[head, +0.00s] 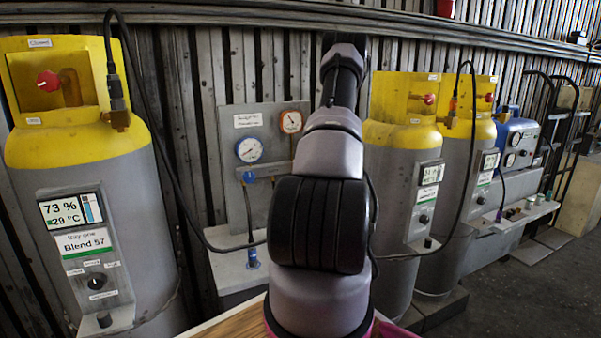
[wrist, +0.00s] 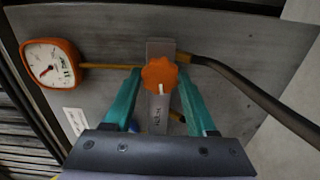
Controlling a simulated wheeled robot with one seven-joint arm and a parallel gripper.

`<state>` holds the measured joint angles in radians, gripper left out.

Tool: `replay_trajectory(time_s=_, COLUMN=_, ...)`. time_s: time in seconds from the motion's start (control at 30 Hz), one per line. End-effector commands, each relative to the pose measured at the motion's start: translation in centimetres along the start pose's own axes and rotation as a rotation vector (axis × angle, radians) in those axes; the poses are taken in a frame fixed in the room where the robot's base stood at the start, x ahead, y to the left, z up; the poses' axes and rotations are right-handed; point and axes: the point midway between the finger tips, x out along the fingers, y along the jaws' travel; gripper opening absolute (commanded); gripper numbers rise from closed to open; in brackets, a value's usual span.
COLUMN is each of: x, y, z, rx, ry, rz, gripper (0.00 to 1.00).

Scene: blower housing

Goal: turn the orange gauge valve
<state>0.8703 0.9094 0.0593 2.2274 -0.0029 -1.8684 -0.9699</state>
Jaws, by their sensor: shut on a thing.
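The orange gauge valve (wrist: 159,73) is a lobed knob in the middle of the wrist view, with a short white mark on it. My gripper (wrist: 160,84) has its two teal fingers on either side of the knob and is shut on it. The orange-rimmed gauge (wrist: 47,66) sits at the left of the wrist view, joined by a thin orange line. It also shows in the head view (head: 291,121), on the upper right of the grey panel (head: 228,118). In the head view my arm hides the orange valve and my gripper.
A blue-rimmed gauge (head: 249,150) and a blue valve (head: 248,177) are on the panel's left. A dark hose (wrist: 255,95) runs right from the valve. A yellow-topped cylinder (head: 85,200) stands left; another (head: 402,130) stands right of my arm. A blue machine (head: 515,143) stands far right.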

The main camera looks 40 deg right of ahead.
Motion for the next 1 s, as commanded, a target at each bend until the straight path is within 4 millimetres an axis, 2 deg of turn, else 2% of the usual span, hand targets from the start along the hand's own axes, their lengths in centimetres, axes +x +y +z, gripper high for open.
replay_trajectory(time_s=0.33, x=-0.08, y=-0.18, z=-0.02, rx=-0.135, ry=0.0, rz=-0.004, gripper=0.01)
replay_trajectory(time_s=0.87, x=-0.12, y=-0.22, z=0.02, rx=-0.158, ry=-0.001, rz=-0.005, gripper=0.01)
replay_trajectory(time_s=0.9, x=-0.11, y=-0.22, z=0.01, rx=-0.158, ry=-0.001, rz=-0.005, gripper=0.64)
replay_trajectory(time_s=0.97, x=-0.1, y=-0.2, z=0.02, rx=-0.158, ry=-0.001, rz=-0.004, gripper=0.87)
replay_trajectory(time_s=1.0, x=-0.09, y=-0.19, z=0.02, rx=-0.158, ry=-0.001, rz=-0.004, gripper=0.87)
